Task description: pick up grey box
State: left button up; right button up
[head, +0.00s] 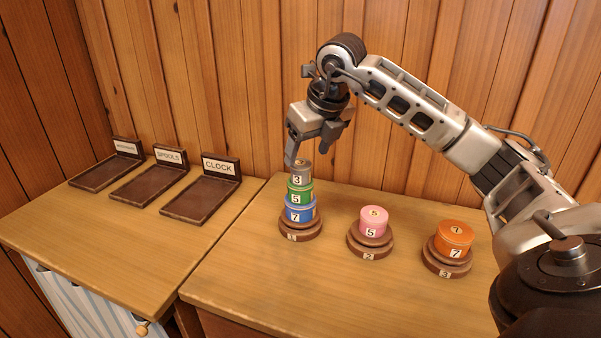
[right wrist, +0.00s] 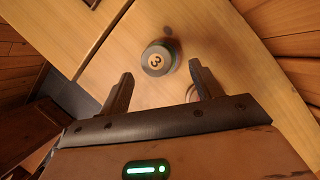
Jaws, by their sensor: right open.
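The grey box shows as a small round grey piece marked 3 (head: 301,175). It tops a stack over a green piece marked 5 (head: 299,193) and a blue piece marked 7 (head: 299,211), on the round brown stand 1 (head: 300,231). In the right wrist view the grey piece (right wrist: 158,60) lies just beyond and between the fingertips. My right gripper (head: 314,150) is open and empty, pointing down just above the stack. One finger hangs close to the grey piece's top; I cannot tell whether they touch. My left gripper is not in view.
A pink piece (head: 373,220) sits on stand 2 and an orange piece (head: 455,236) on stand 3, to the right. Three brown trays with signs, one reading CLOCK (head: 200,200), stand empty on the left table. A wooden wall (head: 240,90) rises close behind.

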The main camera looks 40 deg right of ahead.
aim_at(301, 162)
jog(key=x, duration=0.5)
jog(key=shift+w+a+f+p, duration=0.2)
jog(key=shift+w+a+p, duration=0.05)
jog(key=shift+w+p, duration=0.1)
jog(key=c, duration=1.1)
